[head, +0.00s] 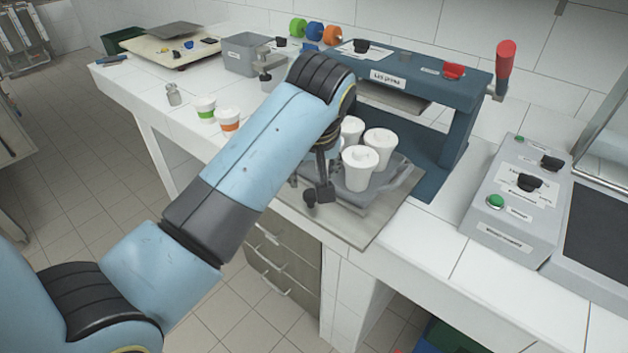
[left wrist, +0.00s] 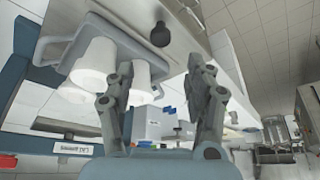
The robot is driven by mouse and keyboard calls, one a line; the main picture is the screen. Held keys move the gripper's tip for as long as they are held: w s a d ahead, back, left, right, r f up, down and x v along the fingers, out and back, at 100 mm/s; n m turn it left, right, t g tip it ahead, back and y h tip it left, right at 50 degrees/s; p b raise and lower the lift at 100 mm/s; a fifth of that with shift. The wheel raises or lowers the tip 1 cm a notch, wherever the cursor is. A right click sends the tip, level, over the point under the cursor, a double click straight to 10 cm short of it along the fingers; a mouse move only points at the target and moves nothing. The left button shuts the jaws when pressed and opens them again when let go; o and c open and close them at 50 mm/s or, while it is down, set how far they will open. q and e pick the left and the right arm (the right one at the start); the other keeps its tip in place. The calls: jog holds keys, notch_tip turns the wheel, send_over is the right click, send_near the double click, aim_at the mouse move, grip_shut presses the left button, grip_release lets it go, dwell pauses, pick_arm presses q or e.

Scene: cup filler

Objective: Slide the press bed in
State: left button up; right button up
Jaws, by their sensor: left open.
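The lid press (head: 455,130) is a dark blue frame with a red-tipped lever (head: 505,58) at its right. Its flat grey press bed (head: 372,234) sticks out over the counter's front edge. A grey tray (head: 398,178) with several white lidded cups (head: 360,166) sits on the bed. A black knob (head: 309,198) is at the bed's front; it also shows in the left wrist view (left wrist: 160,35). My left gripper (head: 323,180) is beside the knob, fingers pointing toward it. In the left wrist view my left gripper (left wrist: 160,72) is open, with the knob beyond its fingertips. My arm hides part of the bed.
Two striped cups (head: 229,122), a small metal weight (head: 173,94) and a grey bin (head: 243,53) stand on the counter at the left and back. A control box (head: 515,205) with a green button is at the right. Drawers (head: 280,260) lie below the counter.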

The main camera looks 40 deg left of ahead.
aim_at(311, 193)
pick_arm(q)
jog(key=x, duration=0.9)
jog(key=shift+w+a+f, duration=0.1)
jog(key=shift+a+f, duration=0.05)
jog(key=shift+f, duration=0.25)
jog(key=shift+c, duration=0.4)
grip_shut()
